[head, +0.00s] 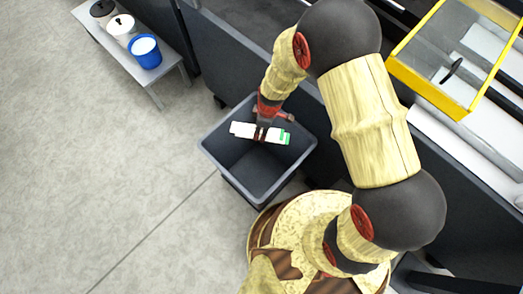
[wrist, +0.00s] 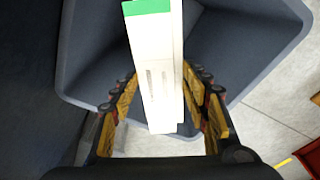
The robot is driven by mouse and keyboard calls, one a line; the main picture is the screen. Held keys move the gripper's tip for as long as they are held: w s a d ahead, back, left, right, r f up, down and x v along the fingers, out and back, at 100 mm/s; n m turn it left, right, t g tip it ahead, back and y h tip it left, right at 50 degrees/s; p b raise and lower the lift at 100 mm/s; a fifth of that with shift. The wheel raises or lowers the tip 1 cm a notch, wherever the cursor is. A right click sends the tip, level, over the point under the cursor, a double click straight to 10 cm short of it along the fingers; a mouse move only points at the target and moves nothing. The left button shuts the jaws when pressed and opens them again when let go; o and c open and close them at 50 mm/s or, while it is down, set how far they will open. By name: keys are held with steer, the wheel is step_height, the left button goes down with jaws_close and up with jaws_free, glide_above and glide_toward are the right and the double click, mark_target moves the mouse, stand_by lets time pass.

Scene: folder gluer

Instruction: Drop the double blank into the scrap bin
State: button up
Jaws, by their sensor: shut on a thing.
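The double blank (head: 243,129) is a flat white piece with a green end. It shows large in the wrist view (wrist: 158,75), where a second white edge lies along its right side. My gripper (head: 263,131) is shut on it, with one finger on each side in the wrist view (wrist: 162,100). The scrap bin (head: 222,163) is a dark grey open-topped box on the floor. The blank is over the bin's opening in both views. The bin's rim and inner walls (wrist: 255,45) surround it in the wrist view. The inside looks empty where visible.
A small grey bench (head: 168,72) at the upper left holds a blue bucket (head: 146,52) and two other pots. A dark machine side (head: 235,60) stands behind the bin, with a yellow-framed guard (head: 433,92) at the upper right. The floor to the left is clear.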

step_height(320, 180, down, 6)
steer(key=b, duration=0.3)
steer(key=shift+r, duration=0.1)
steer(key=o, duration=0.9)
steer(key=shift+o, duration=0.2)
steer(key=r, duration=0.7)
steer(key=d+r, duration=0.1)
steer(key=r, duration=0.2)
steer(key=shift+s+r, duration=0.1)
steer(key=shift+r, duration=0.1)
steer(key=shift+s+d+r, duration=0.1)
steer(key=shift+d+r, duration=0.05)
steer(key=shift+r, duration=0.6)
